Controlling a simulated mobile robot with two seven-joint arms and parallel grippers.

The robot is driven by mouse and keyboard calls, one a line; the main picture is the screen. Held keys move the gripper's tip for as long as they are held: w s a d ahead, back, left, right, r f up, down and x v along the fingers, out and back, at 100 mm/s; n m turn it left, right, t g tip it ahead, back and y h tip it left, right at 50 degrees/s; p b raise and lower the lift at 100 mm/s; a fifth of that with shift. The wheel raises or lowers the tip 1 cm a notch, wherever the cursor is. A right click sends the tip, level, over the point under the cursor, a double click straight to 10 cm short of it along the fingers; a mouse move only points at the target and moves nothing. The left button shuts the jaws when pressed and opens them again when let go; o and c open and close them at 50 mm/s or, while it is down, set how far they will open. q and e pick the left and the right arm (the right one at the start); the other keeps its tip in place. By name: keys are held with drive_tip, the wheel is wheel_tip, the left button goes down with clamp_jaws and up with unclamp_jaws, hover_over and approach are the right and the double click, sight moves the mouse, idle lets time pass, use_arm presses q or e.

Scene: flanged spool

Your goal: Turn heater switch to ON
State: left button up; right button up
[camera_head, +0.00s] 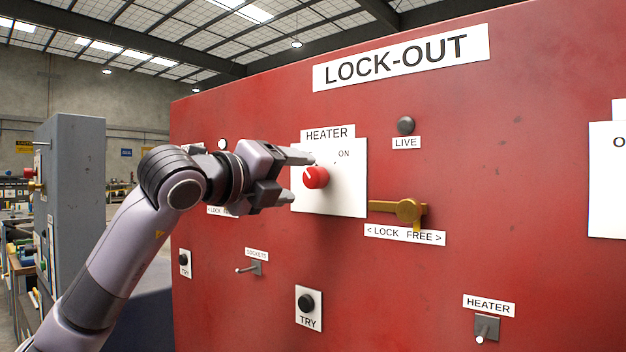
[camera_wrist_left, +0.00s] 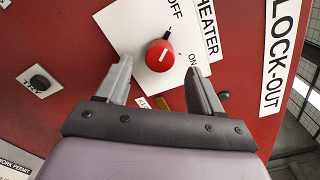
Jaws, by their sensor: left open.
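The heater switch is a red round knob (camera_head: 316,177) on a white plate (camera_head: 345,195) under a HEATER label (camera_head: 327,134). ON is printed at the plate's upper right. The knob's white mark points up and left in the head view, away from ON. The wrist view shows the knob (camera_wrist_left: 160,55) too, with OFF printed near it; my gripper hides OFF in the head view. My left gripper (camera_head: 300,178) is open, its fingers pointing at the plate. In the wrist view the knob appears between and beyond the fingertips (camera_wrist_left: 158,68); I cannot tell whether they touch it. My right gripper is out of view.
The red LOCK-OUT panel (camera_head: 480,150) also bears a brass lever (camera_head: 408,208), a dark LIVE lamp (camera_head: 405,125), a black TRY button (camera_head: 307,302), a small sockets switch (camera_head: 250,268) and a lower HEATER toggle (camera_head: 486,328). A grey cabinet (camera_head: 75,200) stands at the left.

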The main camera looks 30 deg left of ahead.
sight(310, 178)
use_arm(q)
drive_tip(key=w, duration=0.2)
drive_tip(key=w+p, duration=0.1)
drive_tip(key=w, duration=0.3)
drive_tip(key=shift+d+f, duration=0.1)
drive_tip(key=shift+d, duration=0.2)
drive_tip(key=c, duration=1.1)
